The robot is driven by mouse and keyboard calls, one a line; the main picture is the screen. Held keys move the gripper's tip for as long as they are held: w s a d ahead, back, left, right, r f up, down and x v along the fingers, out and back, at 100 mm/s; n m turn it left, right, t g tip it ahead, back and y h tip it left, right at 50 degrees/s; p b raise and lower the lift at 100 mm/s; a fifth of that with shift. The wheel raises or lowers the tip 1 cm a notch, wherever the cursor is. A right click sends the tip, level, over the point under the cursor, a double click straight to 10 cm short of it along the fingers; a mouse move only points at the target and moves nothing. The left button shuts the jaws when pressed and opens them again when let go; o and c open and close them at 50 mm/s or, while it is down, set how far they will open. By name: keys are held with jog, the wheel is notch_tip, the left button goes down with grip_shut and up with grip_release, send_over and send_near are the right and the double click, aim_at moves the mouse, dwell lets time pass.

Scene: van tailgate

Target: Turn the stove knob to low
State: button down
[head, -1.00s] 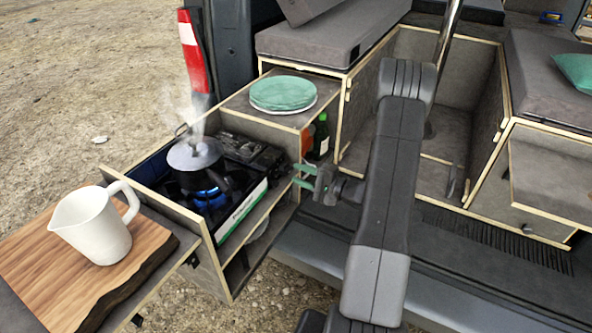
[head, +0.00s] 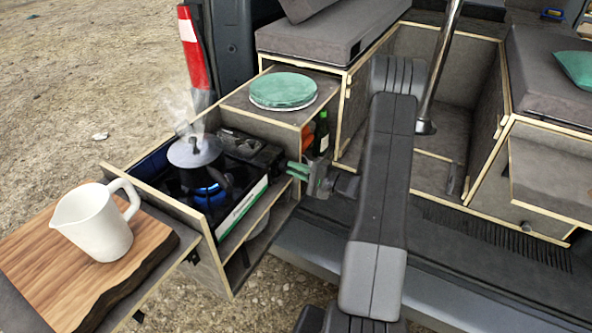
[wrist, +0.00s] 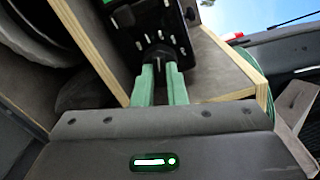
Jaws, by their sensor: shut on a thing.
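The camping stove (head: 232,207) sits in the pull-out wooden box at the left, with a dark lidded pot (head: 198,172) on its burner. Blue flame (head: 205,192) shows under the pot, and steam rises. My gripper (head: 296,170) is at the stove's right end, its green fingers close together. In the wrist view, the fingertips (wrist: 159,70) are shut on the black stove knob (wrist: 157,52), which stands out from the dark stove panel (wrist: 174,28) with white marks. The fingers hide part of the knob. I cannot tell its exact setting.
A white jug (head: 95,225) stands on a wooden board (head: 140,258) at the left. Green plates (head: 283,92) lie on the cabinet behind the stove. A green bottle (head: 321,134) stands in the cabinet opening close behind my gripper. The wooden box edge (wrist: 245,62) is near the fingers.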

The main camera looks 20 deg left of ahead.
jog(key=shift+f, duration=0.1)
jog(key=shift+m+b, duration=1.75)
jog(key=shift+m, duration=1.85)
jog(key=c, duration=1.5)
grip_release()
jog(key=shift+o, duration=0.2)
jog(key=s+d+b, duration=0.1)
jog(key=d, duration=1.2)
jog(key=shift+d+b, duration=0.4)
